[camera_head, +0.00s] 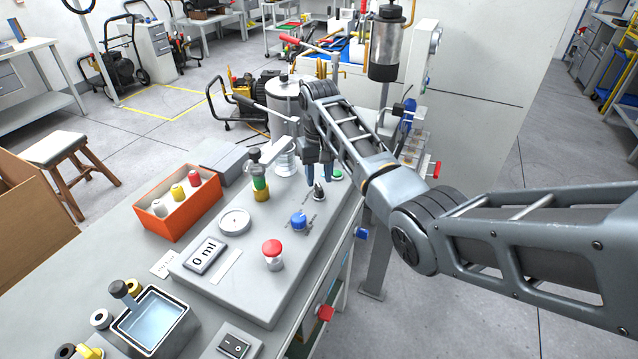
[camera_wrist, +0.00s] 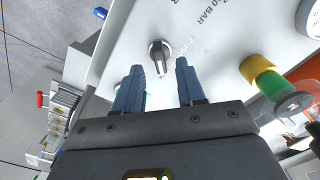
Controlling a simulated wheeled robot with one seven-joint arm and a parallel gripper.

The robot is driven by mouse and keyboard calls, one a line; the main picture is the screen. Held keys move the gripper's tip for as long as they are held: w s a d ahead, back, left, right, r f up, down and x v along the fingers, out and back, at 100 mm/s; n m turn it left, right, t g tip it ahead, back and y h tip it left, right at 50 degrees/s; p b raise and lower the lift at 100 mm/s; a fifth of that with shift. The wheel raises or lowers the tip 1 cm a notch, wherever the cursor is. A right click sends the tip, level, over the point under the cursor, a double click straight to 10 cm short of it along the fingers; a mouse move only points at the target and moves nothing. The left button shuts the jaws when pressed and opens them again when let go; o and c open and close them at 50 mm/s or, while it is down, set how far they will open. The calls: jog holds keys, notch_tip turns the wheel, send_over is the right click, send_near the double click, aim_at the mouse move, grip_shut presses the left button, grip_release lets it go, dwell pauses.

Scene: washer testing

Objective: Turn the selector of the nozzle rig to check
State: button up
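The nozzle rig is a grey sloped panel (camera_head: 215,291) on the bench. A dark pointer knob with a light face, seemingly the selector (camera_head: 319,191), stands near its far right end. In the wrist view the selector (camera_wrist: 159,56) lies just beyond my fingertips, with printed labels beside it; one ends in "BAR", the others are hard to read. My gripper (camera_head: 319,180) is just above and behind the selector in the head view. In the wrist view my gripper (camera_wrist: 160,68) is open, its two blue fingers apart with nothing between them.
A green button (camera_head: 337,175) is near my fingers. A nozzle with a yellow base (camera_head: 262,193) stands left of the selector.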

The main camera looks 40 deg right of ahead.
aim_at(319, 186)
jog(key=shift+r, duration=2.3)
